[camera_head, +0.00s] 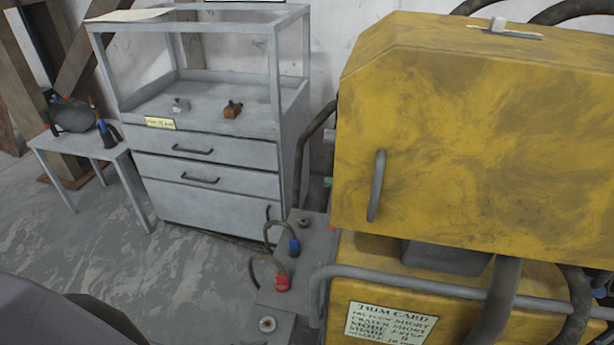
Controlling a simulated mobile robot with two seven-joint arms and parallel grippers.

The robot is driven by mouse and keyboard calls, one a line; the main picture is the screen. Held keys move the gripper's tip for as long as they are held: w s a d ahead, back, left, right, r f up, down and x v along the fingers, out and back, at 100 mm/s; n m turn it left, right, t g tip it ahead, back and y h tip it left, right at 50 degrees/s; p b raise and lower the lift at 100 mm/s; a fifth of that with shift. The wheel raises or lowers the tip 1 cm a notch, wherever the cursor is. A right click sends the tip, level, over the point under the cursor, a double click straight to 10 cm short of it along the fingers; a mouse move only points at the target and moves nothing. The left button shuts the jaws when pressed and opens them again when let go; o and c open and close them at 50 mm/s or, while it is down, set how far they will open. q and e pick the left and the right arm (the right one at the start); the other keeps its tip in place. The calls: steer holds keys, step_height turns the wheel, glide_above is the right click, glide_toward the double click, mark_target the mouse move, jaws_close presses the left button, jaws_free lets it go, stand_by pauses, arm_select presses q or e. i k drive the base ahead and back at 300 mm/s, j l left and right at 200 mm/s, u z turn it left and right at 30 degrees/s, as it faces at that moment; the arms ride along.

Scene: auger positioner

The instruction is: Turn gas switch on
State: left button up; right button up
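A large yellow machine (450,130) fills the right side, with a grey vertical handle (377,186) on its front. A small pale lever (497,25) sits in a slot on its top. Beside it is a low grey panel (318,240) with a blue fitting (294,246) and a red fitting (282,283), each with a curved hose. Round metal fittings (267,324) also sit on the panel. I cannot tell which part is the gas switch. Neither of my grippers is in view.
A grey drawer cabinet (210,185) with small items on its open shelf stands at the back. A small grey table (85,147) with tools stands at the left. A grey rail (420,284) crosses the machine's lower front above a trim card (390,324). Floor at left is clear.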

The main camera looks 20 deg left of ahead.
mark_target(328, 182)
steer(key=j, duration=0.65)
steer(key=k+j+z, duration=0.15)
steer(key=j, duration=0.45)
steer(key=i, duration=0.05)
